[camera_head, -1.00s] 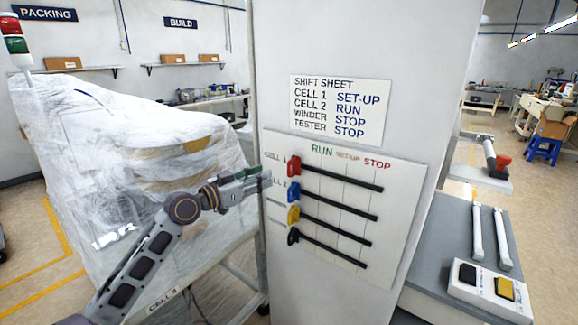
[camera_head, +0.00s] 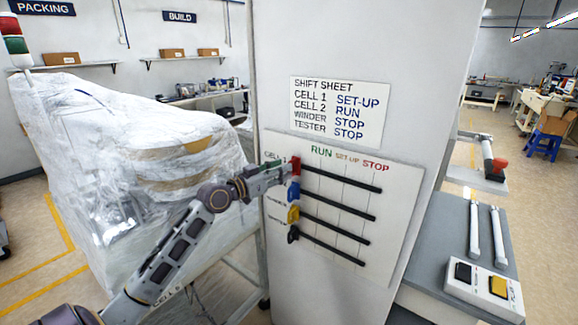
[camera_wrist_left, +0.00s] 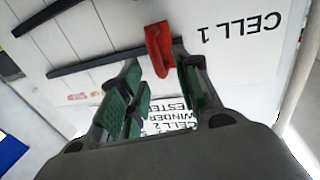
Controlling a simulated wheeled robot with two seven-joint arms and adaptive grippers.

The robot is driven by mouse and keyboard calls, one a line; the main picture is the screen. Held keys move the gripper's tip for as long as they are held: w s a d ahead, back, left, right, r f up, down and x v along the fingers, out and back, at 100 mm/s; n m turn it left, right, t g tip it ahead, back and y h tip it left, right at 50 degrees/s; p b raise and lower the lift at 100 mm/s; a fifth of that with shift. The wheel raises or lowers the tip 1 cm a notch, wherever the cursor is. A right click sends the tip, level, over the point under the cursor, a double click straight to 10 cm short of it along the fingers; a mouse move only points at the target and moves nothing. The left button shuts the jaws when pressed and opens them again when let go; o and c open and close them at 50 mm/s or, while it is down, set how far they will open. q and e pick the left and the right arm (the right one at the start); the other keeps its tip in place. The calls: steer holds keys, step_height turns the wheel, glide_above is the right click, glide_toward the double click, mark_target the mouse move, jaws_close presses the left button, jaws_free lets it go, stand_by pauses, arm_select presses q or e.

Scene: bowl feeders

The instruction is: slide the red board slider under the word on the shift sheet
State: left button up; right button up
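The red slider (camera_head: 296,165) sits at the left end of the top black track (camera_head: 340,178) on the white board (camera_head: 400,200), left of the RUN column. The board's headings read RUN, SET-UP and STOP. The shift sheet (camera_head: 340,110) above reads CELL 1 SET-UP. My left gripper (camera_head: 286,170) is at the red slider from the left. In the left wrist view the fingers (camera_wrist_left: 160,75) stand apart, with the red slider's knob (camera_wrist_left: 158,48) between their tips; I cannot tell whether they touch it. My right gripper is not in view.
The blue slider (camera_head: 293,191), yellow slider (camera_head: 293,214) and black slider (camera_head: 292,234) sit at the left ends of the lower tracks, close below my gripper. A plastic-wrapped machine (camera_head: 130,150) stands left. A grey bench with a two-button box (camera_head: 485,285) is at right.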

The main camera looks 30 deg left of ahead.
arm_select(q)
steer(key=shift+p+x, duration=0.55)
steer(key=shift+x, duration=1.45)
jaws_close()
